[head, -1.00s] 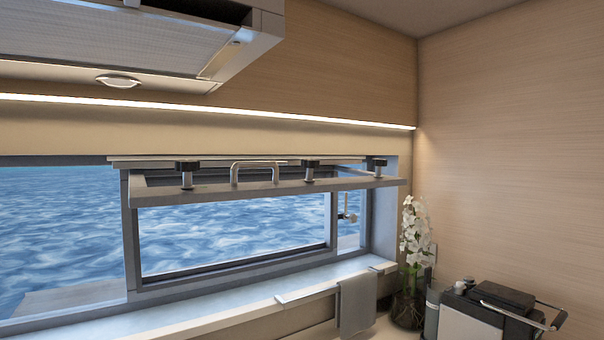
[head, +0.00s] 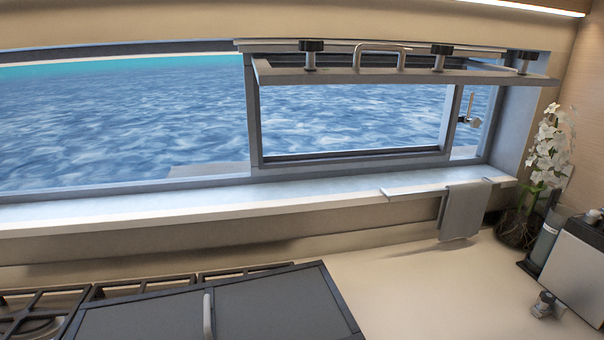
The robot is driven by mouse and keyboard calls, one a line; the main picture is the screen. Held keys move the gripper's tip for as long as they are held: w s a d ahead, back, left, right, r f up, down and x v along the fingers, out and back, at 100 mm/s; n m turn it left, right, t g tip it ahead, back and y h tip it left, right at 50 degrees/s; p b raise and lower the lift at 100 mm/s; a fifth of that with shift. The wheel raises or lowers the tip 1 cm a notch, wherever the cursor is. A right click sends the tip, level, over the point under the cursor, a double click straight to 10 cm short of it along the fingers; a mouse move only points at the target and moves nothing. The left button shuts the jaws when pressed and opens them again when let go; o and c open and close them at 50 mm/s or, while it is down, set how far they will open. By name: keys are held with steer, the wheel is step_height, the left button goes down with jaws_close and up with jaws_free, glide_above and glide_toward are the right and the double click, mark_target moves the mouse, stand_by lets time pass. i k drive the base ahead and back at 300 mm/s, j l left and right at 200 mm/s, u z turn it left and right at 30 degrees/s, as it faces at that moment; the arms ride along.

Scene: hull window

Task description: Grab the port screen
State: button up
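A light upright handle (head: 207,316) stands near the bar. The panel's near side is cut off by the picture's bottom edge. The hinged window hatch (head: 400,76) is swung up above its opening, with a metal handle and black knobs along it. My gripper is not in view.
Stove grates (head: 40,310) lie left of and behind the panel. The counter (head: 400,285) to its right is mostly clear. A towel (head: 461,212) hangs from a rail under the sill. An orchid (head: 548,160), a bottle (head: 545,240) and a coffee machine (head: 578,265) stand at right.

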mark_target(299, 301)
steer(key=l+u, duration=0.35)
steer(key=i+l+u, duration=0.1)
steer(key=l+u, duration=0.25)
steer(key=u, duration=1.45)
